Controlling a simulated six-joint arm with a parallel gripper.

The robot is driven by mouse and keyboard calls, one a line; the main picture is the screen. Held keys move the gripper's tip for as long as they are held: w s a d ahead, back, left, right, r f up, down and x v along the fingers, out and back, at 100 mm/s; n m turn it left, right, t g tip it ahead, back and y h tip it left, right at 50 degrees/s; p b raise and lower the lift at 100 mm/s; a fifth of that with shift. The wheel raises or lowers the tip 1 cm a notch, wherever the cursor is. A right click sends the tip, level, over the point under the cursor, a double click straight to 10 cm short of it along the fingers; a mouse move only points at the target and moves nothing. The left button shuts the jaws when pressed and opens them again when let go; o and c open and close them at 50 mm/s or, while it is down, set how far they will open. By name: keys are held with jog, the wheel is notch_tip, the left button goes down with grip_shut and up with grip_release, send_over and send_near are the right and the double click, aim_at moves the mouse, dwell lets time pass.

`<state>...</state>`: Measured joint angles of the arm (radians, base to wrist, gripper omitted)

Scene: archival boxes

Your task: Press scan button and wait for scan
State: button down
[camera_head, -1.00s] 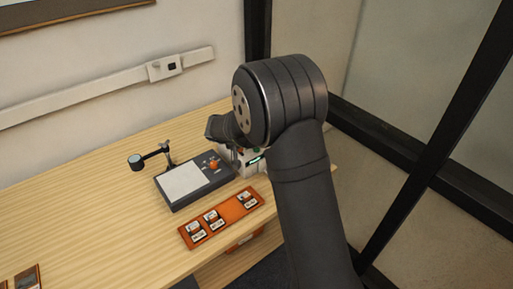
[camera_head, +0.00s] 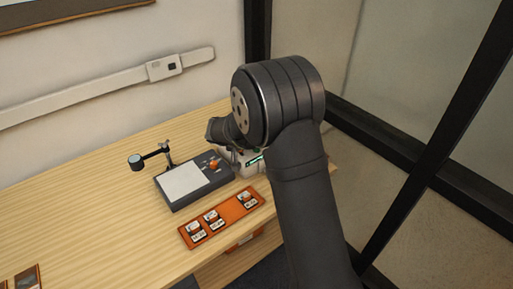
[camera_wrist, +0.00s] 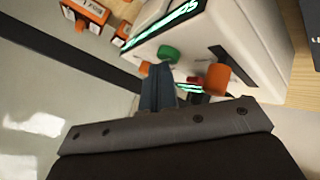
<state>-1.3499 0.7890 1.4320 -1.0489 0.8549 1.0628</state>
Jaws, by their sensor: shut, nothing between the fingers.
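In the wrist view a white device (camera_wrist: 235,40) fills the upper right, tilted in the picture. It has a lit green display (camera_wrist: 178,17), a round green button (camera_wrist: 168,52) and an orange knob-like part (camera_wrist: 217,80). I see no readable "scan" label on either. My gripper (camera_wrist: 158,74) is shut and empty, its fingertips just below the green button; I cannot tell whether they touch it. In the head view my arm hides the gripper and much of the white device (camera_head: 254,163).
A dark flat unit with a pale plate (camera_head: 182,184) and an orange knob (camera_head: 214,164) stands left of the device. A lens on a stand (camera_head: 136,161) is behind it. An orange tray (camera_head: 228,213) with small labelled pieces lies in front.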

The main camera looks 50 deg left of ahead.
jog(key=shift+r, duration=0.9)
jog(key=shift+r, duration=2.5)
jog(key=shift+f, duration=0.15)
dwell(1.9)
notch_tip(320, 180, up, 4)
jog(key=shift+r, duration=0.1)
dwell(0.6)
